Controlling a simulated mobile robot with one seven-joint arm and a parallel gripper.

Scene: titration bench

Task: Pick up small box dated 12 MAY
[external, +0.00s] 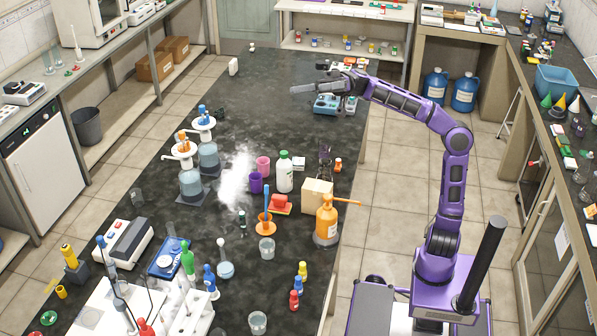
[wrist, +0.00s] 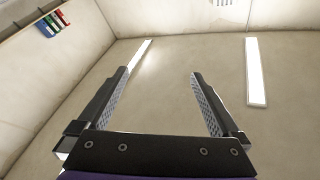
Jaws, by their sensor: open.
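My gripper (external: 297,89) is held above the far part of the dark bench (external: 245,110), pointing left in the external view. In the wrist view its two fingers (wrist: 161,73) are wide apart with nothing between them. No date reading 12 MAY is legible in either view. A small white box (external: 233,67) stands near the bench's far left edge, left of my gripper and apart from it. A larger beige box (external: 316,194) stands on the nearer right part of the bench. I cannot tell which box bears the date.
Blue-grey devices (external: 334,104) stand on the bench close to my gripper. Flasks on stands (external: 191,182), a white bottle (external: 285,172) and an orange bottle (external: 327,222) crowd the nearer bench. The far left stretch of bench is mostly clear.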

